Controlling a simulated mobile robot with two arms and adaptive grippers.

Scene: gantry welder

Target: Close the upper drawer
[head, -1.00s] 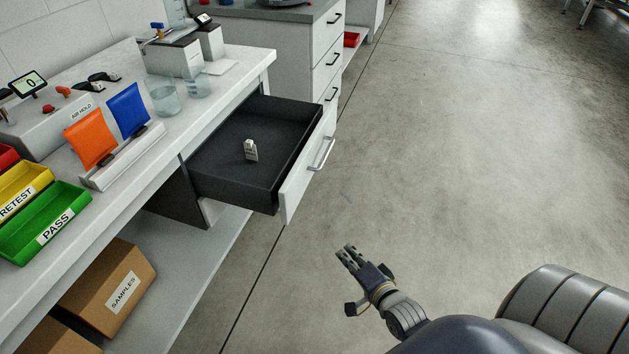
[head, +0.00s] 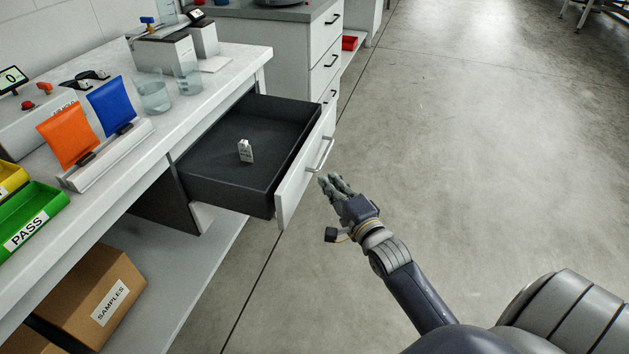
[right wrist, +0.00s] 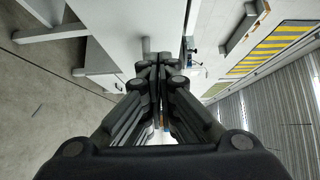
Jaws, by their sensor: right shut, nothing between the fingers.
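The upper drawer (head: 229,183) stands pulled out from under the white bench, its dark inside open to view. Its white front (head: 296,187) carries a bar handle (head: 321,155). A small white labelled item (head: 245,151) stands on the drawer floor. My right gripper (head: 330,181) is shut and empty, just outside the drawer front, close to the handle's lower end. I cannot tell whether it touches the front. In the right wrist view the shut fingers (right wrist: 160,68) point toward a pale surface. My left gripper is in no view.
The bench top (head: 215,85) holds glass beakers (head: 154,94), orange and blue pouches on a stand (head: 115,158) and a green PASS bin (head: 30,217). A SAMPLES box (head: 90,300) sits on the shelf below. Another drawer cabinet (head: 327,58) stands behind. The floor at right is clear.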

